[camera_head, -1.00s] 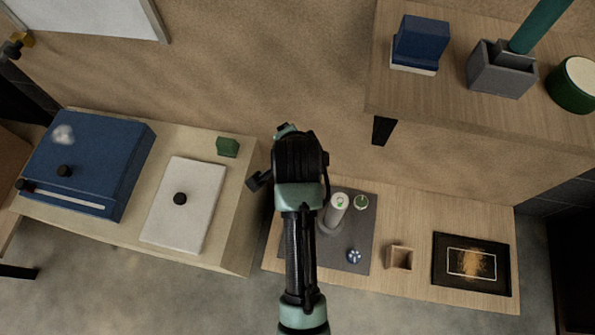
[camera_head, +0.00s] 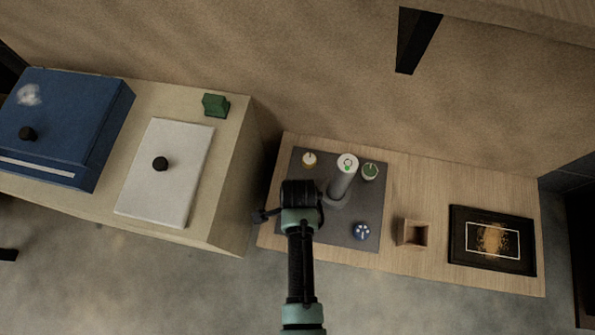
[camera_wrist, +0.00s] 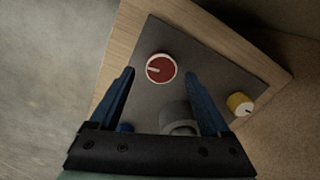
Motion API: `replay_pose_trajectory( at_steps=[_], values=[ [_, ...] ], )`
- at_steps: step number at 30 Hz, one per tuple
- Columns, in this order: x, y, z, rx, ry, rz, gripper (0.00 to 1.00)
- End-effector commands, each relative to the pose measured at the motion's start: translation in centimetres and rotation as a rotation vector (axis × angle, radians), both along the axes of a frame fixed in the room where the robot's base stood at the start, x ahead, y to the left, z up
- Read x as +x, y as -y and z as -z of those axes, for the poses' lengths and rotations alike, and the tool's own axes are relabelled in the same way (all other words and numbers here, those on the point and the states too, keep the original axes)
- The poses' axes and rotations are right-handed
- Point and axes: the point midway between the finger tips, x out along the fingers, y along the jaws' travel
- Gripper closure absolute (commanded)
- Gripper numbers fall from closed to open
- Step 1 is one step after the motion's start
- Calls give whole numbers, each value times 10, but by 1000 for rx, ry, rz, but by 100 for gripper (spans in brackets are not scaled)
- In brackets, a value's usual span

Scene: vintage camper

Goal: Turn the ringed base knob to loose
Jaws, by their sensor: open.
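In the wrist view a round red knob (camera_wrist: 161,69) with a pale rim and white pointer line sits on the dark grey panel (camera_wrist: 190,58). My gripper (camera_wrist: 160,73) is open and empty, its two blue fingers apart, with the knob showing between their tips. I cannot tell the height of the gap. In the head view my gripper (camera_head: 300,192) hides the red knob. I cannot tell for certain which knob is the ringed base one.
Other knobs on the panel are yellow (camera_head: 309,159), green (camera_head: 370,171) and blue (camera_head: 361,231). The post stands close to my gripper. A small wooden box (camera_head: 412,233) and a black framed picture (camera_head: 492,240) lie right. A higher counter (camera_head: 235,180) stands left.

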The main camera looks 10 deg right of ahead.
Motion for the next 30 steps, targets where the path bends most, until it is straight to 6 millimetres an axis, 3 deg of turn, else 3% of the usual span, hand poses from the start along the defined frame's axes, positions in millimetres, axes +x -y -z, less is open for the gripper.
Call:
replay_pose_trajectory(
  at_steps=[1, 6, 17, 20, 30],
  values=[
    [1, 0, 13, 0, 0, 0, 19],
    [2, 0, 29, 0, 1, 1, 19],
    [2, 0, 32, 0, 2, 0, 19],
    [2, 0, 32, 0, 2, 0, 34],
    [2, 0, 32, 0, 2, 0, 95]
  ],
)
